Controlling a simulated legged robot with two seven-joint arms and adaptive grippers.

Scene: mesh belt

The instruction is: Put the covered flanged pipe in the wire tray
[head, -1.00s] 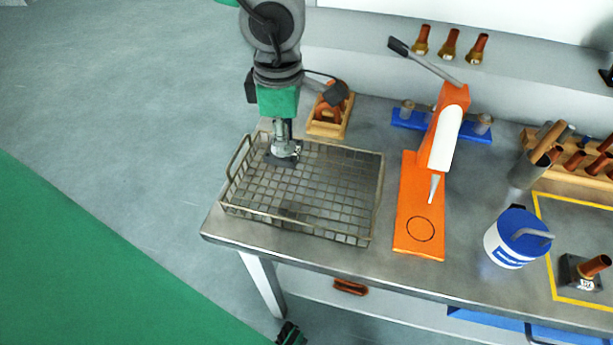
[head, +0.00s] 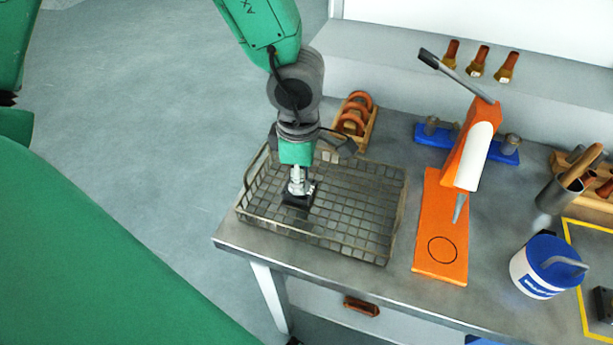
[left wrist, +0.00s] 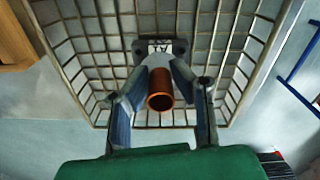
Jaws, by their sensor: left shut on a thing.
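The covered flanged pipe shows in the left wrist view as an orange-brown tube (left wrist: 160,101) with a dark square flange (left wrist: 152,46) at its far end. My left gripper (left wrist: 161,82) is shut on it, one finger on each side. In the head view my left gripper (head: 298,184) points down inside the outline of the wire tray (head: 397,225), in its left part. The dark flange (head: 297,198) is at or just above the mesh floor; I cannot tell whether it touches. The gripper hides most of the tube. My right gripper is not in view.
The tray stands at the table's left front corner. An orange press (head: 440,235) with a lever stands to its right, and a wooden rack (head: 357,125) with orange rings behind it. A blue-lidded tub (head: 545,268) is farther right. Most of the mesh floor is clear.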

